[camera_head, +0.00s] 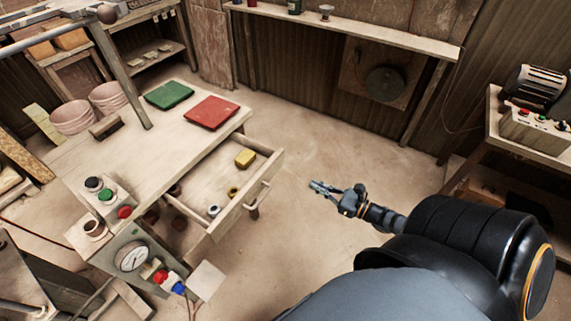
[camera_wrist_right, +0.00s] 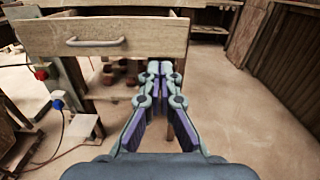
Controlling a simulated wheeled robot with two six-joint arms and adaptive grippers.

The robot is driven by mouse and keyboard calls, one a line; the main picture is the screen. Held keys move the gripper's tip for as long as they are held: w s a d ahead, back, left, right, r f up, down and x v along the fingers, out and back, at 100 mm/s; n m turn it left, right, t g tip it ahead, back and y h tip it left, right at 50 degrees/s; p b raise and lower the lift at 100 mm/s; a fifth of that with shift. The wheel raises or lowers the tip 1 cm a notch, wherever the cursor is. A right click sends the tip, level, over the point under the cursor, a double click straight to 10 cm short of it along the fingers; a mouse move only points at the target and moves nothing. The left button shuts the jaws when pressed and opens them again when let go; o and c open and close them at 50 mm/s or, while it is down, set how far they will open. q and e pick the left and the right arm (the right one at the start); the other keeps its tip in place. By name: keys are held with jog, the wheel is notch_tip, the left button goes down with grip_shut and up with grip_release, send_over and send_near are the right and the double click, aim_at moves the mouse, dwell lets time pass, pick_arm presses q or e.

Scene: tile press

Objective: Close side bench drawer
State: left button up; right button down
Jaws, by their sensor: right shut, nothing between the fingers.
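The side bench drawer (camera_head: 226,190) is pulled out from the bench on its right side. Its front with a bar handle (camera_head: 258,195) faces right. A yellow block (camera_head: 245,158) and a few small round items lie inside it. My right gripper (camera_head: 315,187) is to the right of the drawer front, apart from it, with its fingers shut and empty. In the right wrist view, the drawer front (camera_wrist_right: 150,38) and its handle (camera_wrist_right: 96,42) fill the upper left. The shut fingertips (camera_wrist_right: 160,68) show below and right of the handle. My left gripper does not show.
A gauge panel (camera_head: 132,256) stands at the near bench end. Open floor (camera_head: 310,130) lies right of the drawer.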

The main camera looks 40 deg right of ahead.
aim_at(276, 165)
jog(key=b+x, duration=0.3)
jog(key=x, duration=0.9)
jog(key=shift+w+f+b, duration=0.15)
jog(key=shift+w+b, duration=0.15)
jog(key=shift+b, duration=0.05)
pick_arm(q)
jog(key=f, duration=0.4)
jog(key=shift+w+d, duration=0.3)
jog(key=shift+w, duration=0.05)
pick_arm(e)
jog(key=shift+w+a, duration=0.1)
jog(key=shift+w, duration=0.25)
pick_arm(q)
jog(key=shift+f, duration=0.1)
